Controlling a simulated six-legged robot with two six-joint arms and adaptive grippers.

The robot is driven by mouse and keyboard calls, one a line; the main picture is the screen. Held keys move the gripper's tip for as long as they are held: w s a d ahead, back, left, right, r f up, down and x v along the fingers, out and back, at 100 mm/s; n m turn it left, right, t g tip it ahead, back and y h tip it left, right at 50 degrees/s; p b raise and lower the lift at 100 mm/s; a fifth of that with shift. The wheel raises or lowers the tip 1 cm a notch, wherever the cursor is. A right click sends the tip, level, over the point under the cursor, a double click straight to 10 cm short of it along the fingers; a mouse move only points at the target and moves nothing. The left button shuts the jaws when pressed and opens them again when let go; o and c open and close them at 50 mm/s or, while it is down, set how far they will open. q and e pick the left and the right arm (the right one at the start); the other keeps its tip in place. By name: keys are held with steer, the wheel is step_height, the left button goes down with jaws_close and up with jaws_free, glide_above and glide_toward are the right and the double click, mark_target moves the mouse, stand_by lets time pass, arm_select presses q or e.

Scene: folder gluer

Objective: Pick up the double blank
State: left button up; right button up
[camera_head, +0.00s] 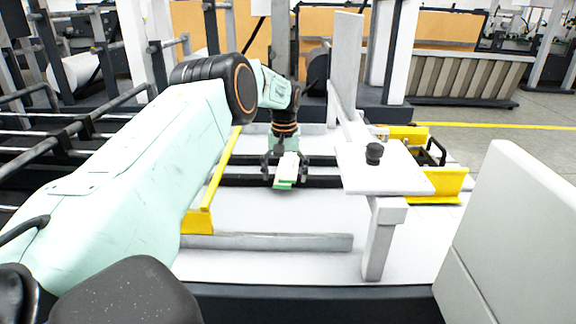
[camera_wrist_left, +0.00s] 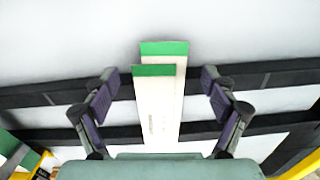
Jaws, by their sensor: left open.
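The double blank (camera_wrist_left: 158,108) is two overlapping cream strips with green ends, one offset from the other. It lies across the dark rails in the left wrist view, and its near end is hidden by my gripper's body. It also shows in the head view (camera_head: 286,172), small and partly covered. My left gripper (camera_head: 285,166) is open above the double blank, with one finger on each side. In the left wrist view clear gaps show between the strips and both fingers. I cannot tell the height of the fingers above the strips. My right gripper is not in view.
Dark rails (camera_head: 235,181) cross the white bed. A yellow guide (camera_head: 217,175) stands left of the gripper, and a pale plate with a black knob (camera_head: 374,153) stands right. A grey bar (camera_head: 268,241) lies in front. The white bed between is clear.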

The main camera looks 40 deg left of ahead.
arm_select(q)
steer(key=shift+w+f, duration=0.2)
steer(key=shift+w, duration=0.05)
steer(key=shift+s+d+r, duration=0.1)
steer(key=shift+s+r, duration=0.2)
steer(key=shift+r, duration=0.05)
steer(key=c, duration=0.4)
steer(key=shift+w+f, duration=0.2)
steer(key=shift+f, duration=0.05)
steer(key=c, duration=0.4)
steer(key=shift+s+r, duration=0.1)
steer(key=shift+c, duration=0.9)
